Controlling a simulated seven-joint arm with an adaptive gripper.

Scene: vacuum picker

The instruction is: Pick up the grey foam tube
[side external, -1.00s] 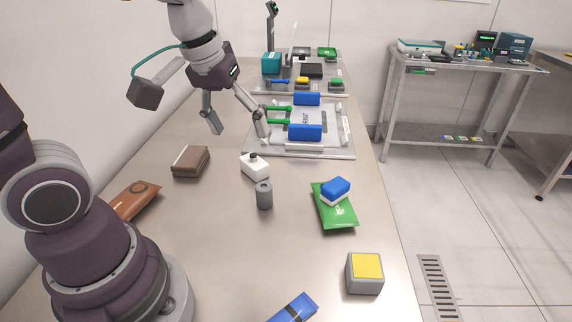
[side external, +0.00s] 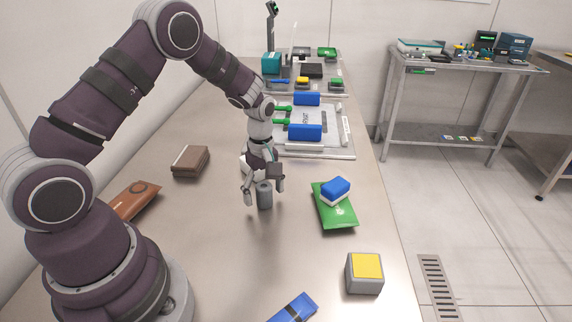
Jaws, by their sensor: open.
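The grey foam tube (side external: 264,198) stands upright on the metal table in the side external view, near the middle. My gripper (side external: 264,199) is over it, pointing down and open. One finger shows to the left of the tube and one to the right. Whether the fingers touch the tube cannot be told. The tube's top is partly hidden by my gripper.
A white bottle (side external: 244,164) lies just behind the tube, mostly hidden by my gripper. A green packet (side external: 341,215) with a blue and white sponge (side external: 336,190) on it lies to the right. A brown block (side external: 190,161) is at left. A yellow-topped grey box (side external: 365,274) is front right.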

